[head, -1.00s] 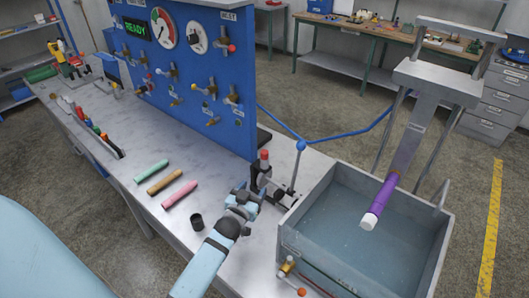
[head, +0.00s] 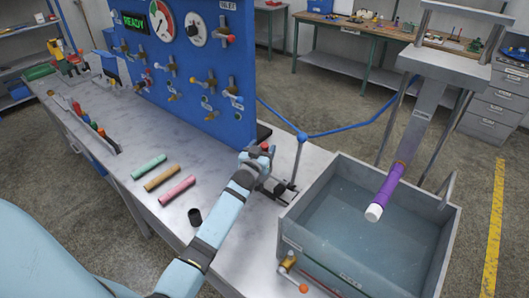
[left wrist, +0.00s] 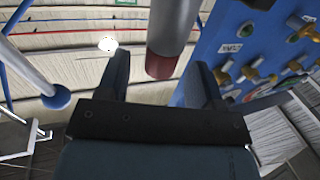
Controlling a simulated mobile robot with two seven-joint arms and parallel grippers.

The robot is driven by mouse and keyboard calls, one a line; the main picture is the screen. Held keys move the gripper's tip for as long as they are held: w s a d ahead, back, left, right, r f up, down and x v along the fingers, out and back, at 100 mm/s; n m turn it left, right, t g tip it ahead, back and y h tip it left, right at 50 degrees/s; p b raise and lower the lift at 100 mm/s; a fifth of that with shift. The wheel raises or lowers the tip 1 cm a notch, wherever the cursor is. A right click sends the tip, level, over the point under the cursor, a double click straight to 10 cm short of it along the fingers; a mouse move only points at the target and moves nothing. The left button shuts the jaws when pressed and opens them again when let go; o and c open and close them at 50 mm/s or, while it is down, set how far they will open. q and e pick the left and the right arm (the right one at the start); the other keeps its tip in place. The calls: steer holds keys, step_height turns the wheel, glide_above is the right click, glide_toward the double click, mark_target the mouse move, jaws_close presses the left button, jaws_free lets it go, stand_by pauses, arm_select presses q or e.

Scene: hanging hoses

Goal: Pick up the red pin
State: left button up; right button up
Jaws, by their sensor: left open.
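The red pin (head: 265,147) shows in the head view as a small red top just beyond my left gripper; the hand hides most of it. In the left wrist view, which looks upside down, the pin (left wrist: 163,66) is a grey cylinder with a dark red end. That red end lies between the two fingertips, with a gap on each side. My left gripper (head: 264,157) is open and empty; its fingers also show in the left wrist view (left wrist: 160,78). I cannot tell how deep the red end is between them. My right gripper is not in view.
A blue panel (head: 185,75) with gauges and valves stands behind left. A thin stand with a blue ball (head: 302,137) is close to the right of the hand. A grey water basin (head: 365,272) is at right, under a purple-ended hose (head: 386,190). Three coloured cylinders (head: 162,178) lie at left.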

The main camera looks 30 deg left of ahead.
mark_target(265, 144)
arm_select(q)
steer(key=shift+x, duration=1.15)
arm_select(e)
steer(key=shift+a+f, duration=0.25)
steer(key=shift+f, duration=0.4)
arm_select(q)
steer(key=shift+f, duration=0.1)
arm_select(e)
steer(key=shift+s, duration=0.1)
arm_select(q)
steer(key=c, duration=1)
arm_select(e)
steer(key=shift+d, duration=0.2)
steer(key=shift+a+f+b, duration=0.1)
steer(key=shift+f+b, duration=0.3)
steer(key=shift+b, duration=0.25)
arm_select(q)
step_height(265, 144, up, 20)
steer(key=shift+s, duration=0.15)
